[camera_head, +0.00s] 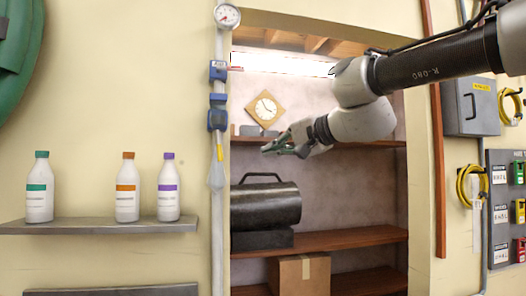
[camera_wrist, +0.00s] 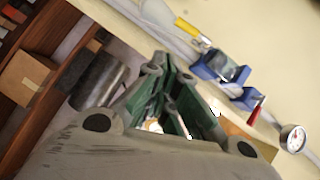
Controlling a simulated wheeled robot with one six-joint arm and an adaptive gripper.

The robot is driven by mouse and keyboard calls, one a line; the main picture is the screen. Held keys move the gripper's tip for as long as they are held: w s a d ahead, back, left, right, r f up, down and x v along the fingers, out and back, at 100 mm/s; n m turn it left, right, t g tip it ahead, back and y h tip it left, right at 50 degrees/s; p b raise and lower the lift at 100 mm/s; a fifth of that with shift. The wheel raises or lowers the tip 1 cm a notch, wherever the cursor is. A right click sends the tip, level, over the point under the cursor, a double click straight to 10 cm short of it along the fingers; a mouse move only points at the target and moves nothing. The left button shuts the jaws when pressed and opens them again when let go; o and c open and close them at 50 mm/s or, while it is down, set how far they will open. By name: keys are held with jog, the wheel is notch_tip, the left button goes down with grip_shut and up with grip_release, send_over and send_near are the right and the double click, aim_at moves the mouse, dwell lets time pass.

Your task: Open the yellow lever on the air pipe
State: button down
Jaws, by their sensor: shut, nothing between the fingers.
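The yellow lever (camera_head: 220,151) is a short strip on the pale vertical air pipe (camera_head: 219,108), below two blue fittings (camera_head: 217,118). It lies roughly along the pipe. In the wrist view the yellow lever (camera_wrist: 190,31) shows at the top, beside the blue fittings (camera_wrist: 222,67). My gripper (camera_head: 269,149) has green fingers and is to the right of the lever at about its height, apart from it in the picture. In the wrist view the fingers of my gripper (camera_wrist: 172,90) are together, with nothing held. The lever is in clear view in both pictures.
A gauge (camera_head: 227,15) tops the pipe, with a small red handle (camera_head: 237,69) below it. Behind my gripper is a shelved recess with a clock (camera_head: 265,107), a dark canister (camera_head: 265,204) and a box (camera_head: 301,275). Bottles stand on a shelf (camera_head: 100,226) left of the pipe.

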aim_at(219, 148)
jog(key=w+a+m+y, duration=0.1)
jog(key=w+a, duration=0.4)
jog(key=a, duration=0.5)
jog(key=shift+w+a+m+t+y, duration=0.25)
jog(key=shift+w+m+t+y, duration=0.15)
jog(key=shift+m, duration=0.2)
jog(key=shift+f, duration=0.1)
jog(key=shift+s+a+f, duration=0.15)
jog(key=shift+a+f, duration=0.2)
jog(key=shift+a, duration=0.25)
